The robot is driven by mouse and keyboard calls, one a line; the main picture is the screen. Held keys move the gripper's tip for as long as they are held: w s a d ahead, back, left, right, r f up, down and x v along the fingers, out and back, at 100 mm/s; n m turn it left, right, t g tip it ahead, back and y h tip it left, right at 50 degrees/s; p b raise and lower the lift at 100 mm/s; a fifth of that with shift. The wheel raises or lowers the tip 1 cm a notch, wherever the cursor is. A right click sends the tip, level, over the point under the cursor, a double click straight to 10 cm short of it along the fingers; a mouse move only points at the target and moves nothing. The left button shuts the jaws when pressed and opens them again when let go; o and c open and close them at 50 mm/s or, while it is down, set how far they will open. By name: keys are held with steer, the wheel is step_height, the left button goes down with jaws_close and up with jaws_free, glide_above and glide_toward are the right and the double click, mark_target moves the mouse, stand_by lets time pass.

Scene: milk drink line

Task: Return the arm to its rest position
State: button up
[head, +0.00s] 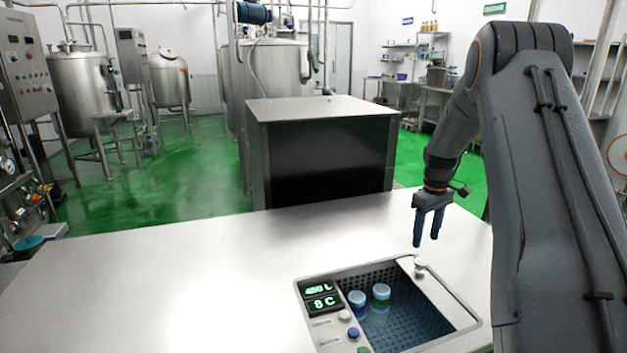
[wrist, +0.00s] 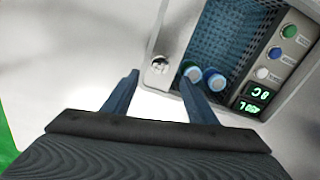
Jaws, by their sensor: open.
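My gripper (head: 427,228) is in the head view at the right, pointing down above the metal counter, a little beyond the cooling basin. Its two blue fingers are apart with nothing between them. In the wrist view my gripper (wrist: 160,92) also shows open and empty over the pale counter top. My grey arm (head: 535,150) rises at the right of the head view and bends down to the gripper.
A dark-fronted steel box (head: 325,150) stands behind. The counter's left part is clear.

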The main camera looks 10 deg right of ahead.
steer(key=s+a+r+m, duration=0.1)
steer(key=s+a+r, duration=0.15)
steer(key=a, duration=0.25)
steer(key=s+a+r, duration=0.1)
steer(key=s+a, duration=0.2)
steer(key=a, duration=0.1)
steer(key=s+a+r+m, duration=0.1)
steer(key=s+a, duration=0.7)
steer(key=s, duration=0.5)
steer(key=s+a+r+m, duration=0.1)
steer(key=s+a+m, duration=0.1)
steer(key=s+a, duration=0.7)
steer(key=s, duration=0.4)
steer(key=shift+s+r, duration=0.15)
steer(key=shift+s, duration=0.25)
